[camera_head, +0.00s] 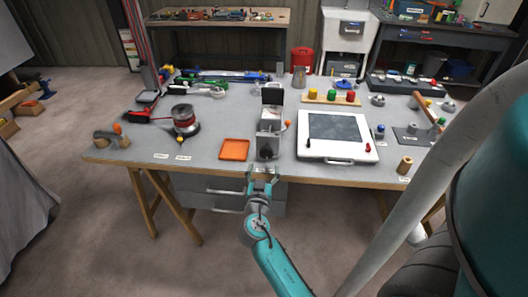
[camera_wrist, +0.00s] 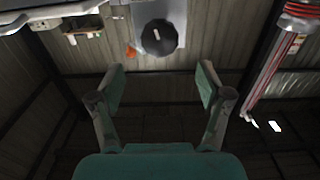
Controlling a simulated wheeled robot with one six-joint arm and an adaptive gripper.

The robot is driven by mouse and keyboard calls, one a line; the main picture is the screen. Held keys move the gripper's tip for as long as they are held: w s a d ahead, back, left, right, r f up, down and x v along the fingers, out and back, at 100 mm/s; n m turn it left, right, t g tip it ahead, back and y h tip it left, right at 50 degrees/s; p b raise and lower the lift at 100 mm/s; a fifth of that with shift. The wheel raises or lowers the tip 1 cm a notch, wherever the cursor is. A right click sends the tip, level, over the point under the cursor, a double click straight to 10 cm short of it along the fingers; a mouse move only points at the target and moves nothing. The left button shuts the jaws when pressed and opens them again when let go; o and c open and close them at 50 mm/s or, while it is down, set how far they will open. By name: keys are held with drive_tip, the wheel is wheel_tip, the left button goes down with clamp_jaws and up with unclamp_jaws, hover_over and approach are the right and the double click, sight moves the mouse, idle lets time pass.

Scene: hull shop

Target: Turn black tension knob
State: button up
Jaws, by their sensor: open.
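The black tension knob (camera_head: 266,152) is on the front of a grey box-like device (camera_head: 269,122) at the table's front edge. In the wrist view the knob (camera_wrist: 157,37) is a round dark disc with a short white mark, set on a light grey face. My gripper (camera_head: 262,176) is just in front of the device in the head view. In the wrist view my gripper (camera_wrist: 160,78) has its two teal-padded fingers spread wide with nothing between them. The knob lies beyond the fingertips, near the top of the picture, apart from them.
An orange tray (camera_head: 234,149) is left of the device. A white framed panel (camera_head: 338,135) is close on its right. A wire spool (camera_head: 184,120) stands further left, and a small orange ball (camera_head: 287,123) is beside the device. The table (camera_head: 210,135) has bare room around the tray.

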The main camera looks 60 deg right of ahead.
sight(266, 154)
drive_tip(key=x, duration=0.9)
drive_tip(key=c, duration=1.1)
drive_tip(key=shift+c, duration=0.2)
drive_tip(key=shift+n, duration=0.4)
